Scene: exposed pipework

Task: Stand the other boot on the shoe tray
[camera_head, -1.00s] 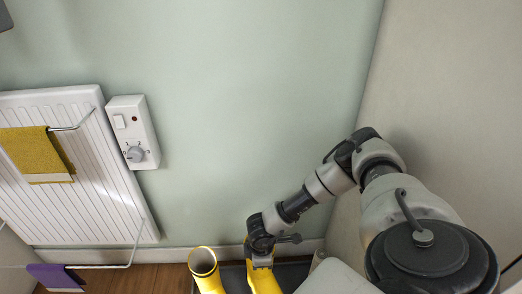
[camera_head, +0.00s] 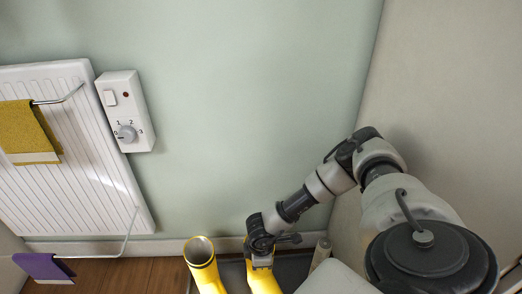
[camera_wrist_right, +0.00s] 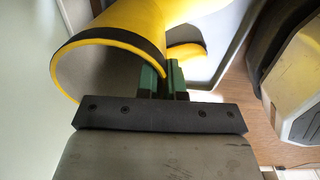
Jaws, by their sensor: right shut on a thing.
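In the right wrist view my right gripper (camera_wrist_right: 164,82) is shut on this boot's shaft wall (camera_wrist_right: 128,25), close to the dark rim. Another yellow piece (camera_wrist_right: 186,50) shows behind the fingers; I cannot tell which boot it belongs to. The dark shoe tray (camera_head: 233,276) lies around and between the boots. The boots' soles are out of view. My left gripper is not in view.
A pale upright object (camera_head: 321,252) stands close right of my gripper. Wooden floor (camera_head: 130,274) is clear at left.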

